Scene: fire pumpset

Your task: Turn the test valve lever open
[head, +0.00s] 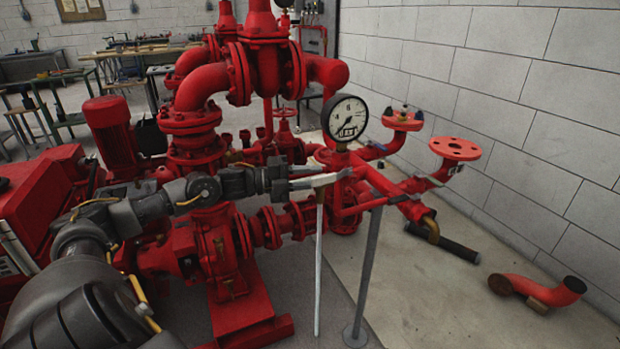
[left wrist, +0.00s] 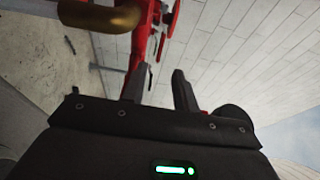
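The red pump pipework (head: 375,180) carries a round white pressure gauge (head: 345,118). My left gripper (head: 312,176) reaches in from the left, just below and left of the gauge. A pale, flat bar-like piece (head: 335,178) shows at its fingertips, against the red pipe; I cannot tell whether it is the test valve lever. In the left wrist view my left gripper (left wrist: 158,85) has its two dark fingers apart, with no object seen held between them. Red pipework (left wrist: 158,32) lies beyond them. My right gripper is not in view.
A brass outlet (head: 431,229) and red flanged outlets (head: 455,148) stand at the right. A loose red elbow (head: 540,288) lies on the floor. A pale pole (head: 319,265) and a grey stand (head: 366,275) rise below the gripper. A block wall (head: 520,90) bounds the right.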

